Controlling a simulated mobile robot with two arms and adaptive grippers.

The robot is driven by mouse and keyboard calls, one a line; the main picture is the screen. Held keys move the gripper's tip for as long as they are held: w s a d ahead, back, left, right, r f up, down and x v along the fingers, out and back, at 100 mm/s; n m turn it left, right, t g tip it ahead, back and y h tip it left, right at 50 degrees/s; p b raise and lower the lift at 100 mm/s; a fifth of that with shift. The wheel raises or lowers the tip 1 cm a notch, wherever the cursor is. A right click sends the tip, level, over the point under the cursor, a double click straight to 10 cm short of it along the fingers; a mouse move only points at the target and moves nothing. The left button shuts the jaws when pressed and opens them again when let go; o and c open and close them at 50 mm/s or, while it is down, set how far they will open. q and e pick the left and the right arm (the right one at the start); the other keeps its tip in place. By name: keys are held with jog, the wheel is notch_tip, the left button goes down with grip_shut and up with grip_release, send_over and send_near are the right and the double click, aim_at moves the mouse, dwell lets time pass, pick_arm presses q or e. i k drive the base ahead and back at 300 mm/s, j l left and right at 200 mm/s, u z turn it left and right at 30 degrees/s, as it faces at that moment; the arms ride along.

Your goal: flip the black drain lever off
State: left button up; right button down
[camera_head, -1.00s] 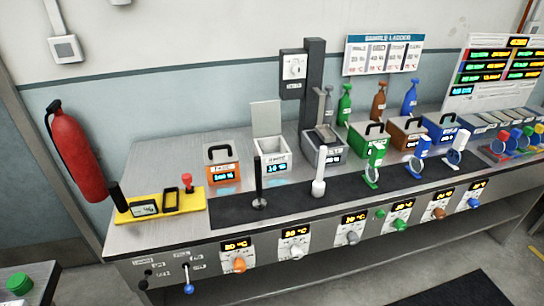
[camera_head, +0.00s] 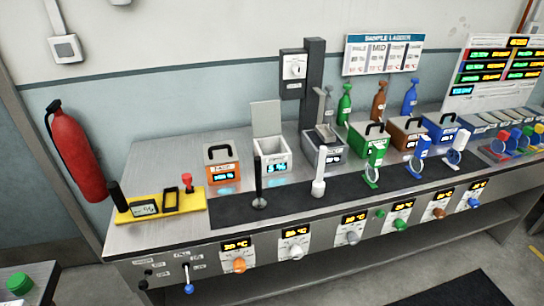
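A small black lever (camera_head: 144,284) is on the bench's front panel at the lower left, below small labels too small to read surely. Its knob hangs low, and a dark pivot shows just above it. A lever with a blue knob (camera_head: 188,288) is to its right; its shaft also points down. I cannot tell from the labels which position is on or off. Neither of my grippers shows in the head view, and nothing is seen touching the levers.
The metal bench (camera_head: 150,236) carries a yellow tray (camera_head: 190,203), an orange box (camera_head: 222,172), a white open-lidded box (camera_head: 272,158) and several coloured boxes. Several dial knobs line the front panel. A fire extinguisher (camera_head: 75,150) hangs at left. A green button (camera_head: 19,283) is at lower left.

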aim_at(144, 284)
jog(key=u, duration=1.2)
